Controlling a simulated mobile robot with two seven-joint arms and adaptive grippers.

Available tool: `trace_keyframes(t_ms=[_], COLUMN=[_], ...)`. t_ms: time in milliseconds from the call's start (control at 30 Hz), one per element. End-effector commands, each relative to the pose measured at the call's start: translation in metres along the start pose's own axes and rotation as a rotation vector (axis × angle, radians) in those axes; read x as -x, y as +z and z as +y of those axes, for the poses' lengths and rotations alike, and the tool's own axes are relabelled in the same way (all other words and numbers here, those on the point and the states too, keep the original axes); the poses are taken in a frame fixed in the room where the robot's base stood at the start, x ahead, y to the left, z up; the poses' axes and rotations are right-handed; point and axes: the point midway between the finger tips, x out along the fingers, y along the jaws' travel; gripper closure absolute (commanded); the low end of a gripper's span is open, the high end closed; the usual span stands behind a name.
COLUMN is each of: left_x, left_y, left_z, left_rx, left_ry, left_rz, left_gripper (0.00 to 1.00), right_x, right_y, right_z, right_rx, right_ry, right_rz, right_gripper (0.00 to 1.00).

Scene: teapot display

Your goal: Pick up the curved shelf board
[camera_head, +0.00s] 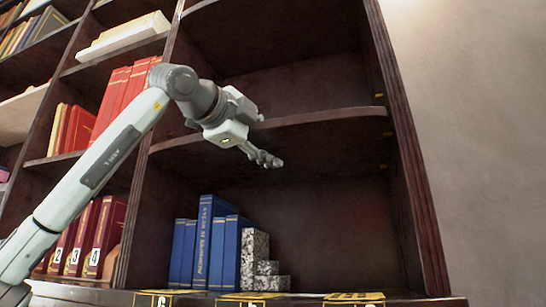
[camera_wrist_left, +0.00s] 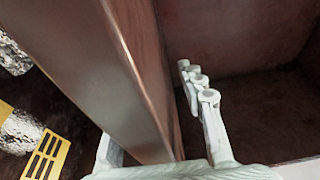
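The curved shelf board (camera_head: 318,119) is dark wood and spans the right-hand bay of the bookcase, with a rounded front edge. Nothing is visible on it. My left gripper (camera_head: 265,157) is at its front edge, left of the middle, with the jointed fingers showing against the dark space below. In the left wrist view the board's edge (camera_wrist_left: 105,75) runs between the spread fingers of my left gripper (camera_wrist_left: 160,120). The right-hand finger stands clear beside the board; the left-hand one is partly hidden by it. I cannot tell whether either touches. My right gripper is not in view.
Blue books (camera_head: 210,245) and grey speckled blocks (camera_head: 257,262) stand on the lower shelf beneath the board. An upright side panel (camera_head: 405,150) bounds the bay at right. Red books (camera_head: 118,95) fill the bay at left.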

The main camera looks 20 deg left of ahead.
Motion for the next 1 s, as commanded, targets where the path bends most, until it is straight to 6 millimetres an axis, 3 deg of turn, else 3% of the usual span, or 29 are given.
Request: trace_keyframes(t_ms=[100, 433, 1000], left_x=[0.0001, 0.0004, 0.0020], left_y=[0.0000, -0.0002, -0.0005], left_z=[0.0004, 0.0005, -0.0025], left_rx=[0.000, 0.000, -0.001], left_ry=[0.000, 0.001, -0.007], left_rz=[0.000, 0.000, 0.001], left_gripper=[0.60, 1.00, 1.00], right_x=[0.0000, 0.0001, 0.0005], right_y=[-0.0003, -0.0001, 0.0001], right_z=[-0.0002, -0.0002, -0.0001], right_rx=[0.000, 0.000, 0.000], right_ry=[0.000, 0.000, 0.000], right_rz=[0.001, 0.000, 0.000], right_gripper=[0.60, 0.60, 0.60])
